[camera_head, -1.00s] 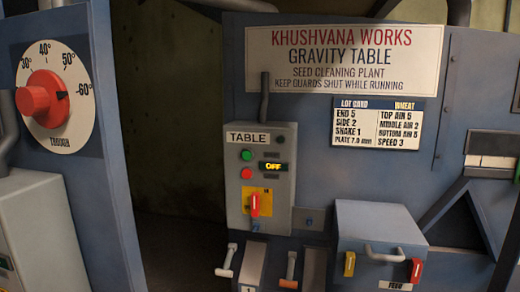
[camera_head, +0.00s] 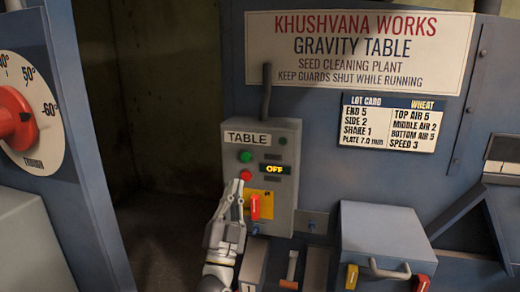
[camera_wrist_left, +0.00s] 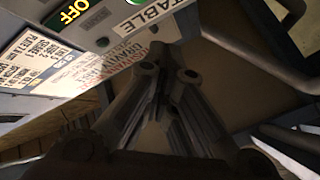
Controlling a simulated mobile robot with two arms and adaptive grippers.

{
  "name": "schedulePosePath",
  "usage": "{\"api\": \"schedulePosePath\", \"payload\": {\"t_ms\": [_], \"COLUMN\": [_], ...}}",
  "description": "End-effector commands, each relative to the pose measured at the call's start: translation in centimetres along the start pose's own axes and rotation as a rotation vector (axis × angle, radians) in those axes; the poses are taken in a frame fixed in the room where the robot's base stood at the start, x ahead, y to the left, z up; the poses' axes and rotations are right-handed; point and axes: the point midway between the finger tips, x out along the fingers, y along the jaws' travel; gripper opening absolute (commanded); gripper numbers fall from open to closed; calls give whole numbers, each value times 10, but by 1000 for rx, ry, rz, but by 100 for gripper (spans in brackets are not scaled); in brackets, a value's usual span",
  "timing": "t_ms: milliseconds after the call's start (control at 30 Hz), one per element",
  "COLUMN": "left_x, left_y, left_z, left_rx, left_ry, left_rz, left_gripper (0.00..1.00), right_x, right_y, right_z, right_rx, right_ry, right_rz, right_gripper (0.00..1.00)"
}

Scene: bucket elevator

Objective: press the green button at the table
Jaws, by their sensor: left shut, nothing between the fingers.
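The green button (camera_head: 245,156) is on the grey control box (camera_head: 290,200) labelled TABLE, above a red button (camera_head: 246,175). The box's display (camera_head: 275,169) reads OFF. My left gripper (camera_head: 237,184) is shut and empty, pointing up in front of the box's left side. Its tips appear below the green button, near the red button, and apart from the green one in the picture. I cannot tell its distance from the box. The left wrist view shows the shut fingers (camera_wrist_left: 167,75) and part of a green button (camera_wrist_left: 135,2) at the top edge. My right gripper is not in view.
A red switch (camera_head: 254,207) on a yellow plate is close to the left gripper. A dark lever (camera_head: 266,92) stands above the box. A small dark green lamp (camera_head: 283,141) is at the box's upper right. A grey FEED box (camera_head: 382,235) stands at right. A dark opening is at left.

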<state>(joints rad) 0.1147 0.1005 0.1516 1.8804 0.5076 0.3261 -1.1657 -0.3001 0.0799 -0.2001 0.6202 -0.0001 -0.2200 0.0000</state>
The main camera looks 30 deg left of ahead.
Motion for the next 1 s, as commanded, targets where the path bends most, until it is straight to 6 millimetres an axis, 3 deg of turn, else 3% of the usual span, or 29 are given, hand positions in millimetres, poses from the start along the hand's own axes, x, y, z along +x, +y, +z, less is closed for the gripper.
{"api": "schedulePosePath", "payload": {"t_ms": [100,300,667,1000], "left_x": [10,13,15,45], "left_y": [-20,-27,-25,-4], "left_z": [-16,-21,-19,3], "left_rx": [13,20,20,20], "left_ry": [26,37,37,38], "left_rz": [-44,-63,-63,-63], "left_gripper": [0,0,0,0], "right_x": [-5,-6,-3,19], "right_y": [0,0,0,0], "right_z": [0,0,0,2], "right_rx": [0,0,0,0], "right_ry": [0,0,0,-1], "right_rz": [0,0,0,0], "right_gripper": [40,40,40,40]}}
